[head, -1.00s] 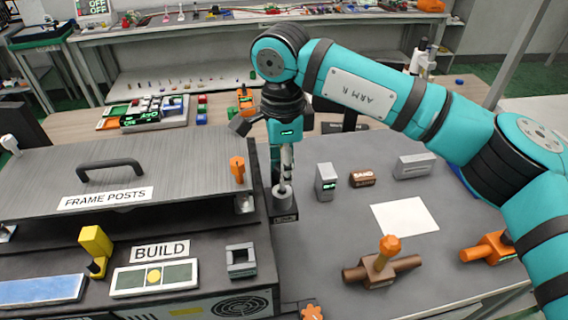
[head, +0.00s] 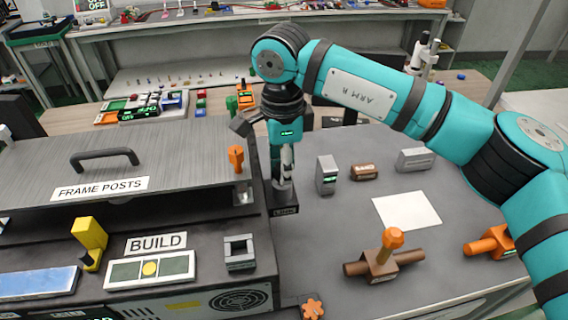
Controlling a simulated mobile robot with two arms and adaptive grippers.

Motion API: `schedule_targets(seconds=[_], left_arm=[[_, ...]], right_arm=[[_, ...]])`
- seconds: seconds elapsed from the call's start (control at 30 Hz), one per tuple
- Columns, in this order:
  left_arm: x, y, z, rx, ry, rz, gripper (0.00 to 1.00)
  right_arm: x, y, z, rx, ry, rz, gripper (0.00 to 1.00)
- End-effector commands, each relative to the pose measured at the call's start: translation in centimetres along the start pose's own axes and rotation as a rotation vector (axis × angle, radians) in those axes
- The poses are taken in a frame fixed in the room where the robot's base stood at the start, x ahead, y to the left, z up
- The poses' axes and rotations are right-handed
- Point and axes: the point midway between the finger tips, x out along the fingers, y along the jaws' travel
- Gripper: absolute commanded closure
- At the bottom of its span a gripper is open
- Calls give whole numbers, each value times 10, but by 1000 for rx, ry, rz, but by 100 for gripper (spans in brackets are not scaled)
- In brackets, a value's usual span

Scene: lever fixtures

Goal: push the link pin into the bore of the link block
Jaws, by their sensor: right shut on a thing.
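My right gripper (head: 285,172) points down from the end of the teal arm. It is shut around the top of a grey cylindrical piece (head: 282,195). That piece stands upright at a small dark labelled base (head: 284,210), beside the right edge of the dark cabinet. I cannot tell whether this grey piece is the link pin or part of its holder, as the fingers hide its upper part. A grey block with a square opening (head: 239,252) sits on the cabinet right of the BUILD sign; I cannot tell if it is the link block. My left gripper is not in view.
A raised metal plate with a black handle (head: 104,157) and an orange post (head: 236,158) lies left of the gripper. To the right are small grey and brown blocks, a white sheet (head: 407,210) and a brown fixture with an orange knob (head: 384,262).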

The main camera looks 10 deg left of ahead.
Motion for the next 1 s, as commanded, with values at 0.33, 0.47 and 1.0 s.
schedule_targets(seconds=[0.33,0.47,1.0], left_arm=[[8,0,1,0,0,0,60],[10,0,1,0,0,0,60],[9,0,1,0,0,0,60]], right_arm=[[10,0,0,0,0,0,100],[13,0,0,0,0,0,100],[10,-2,-1,4,-1,-7,48]])
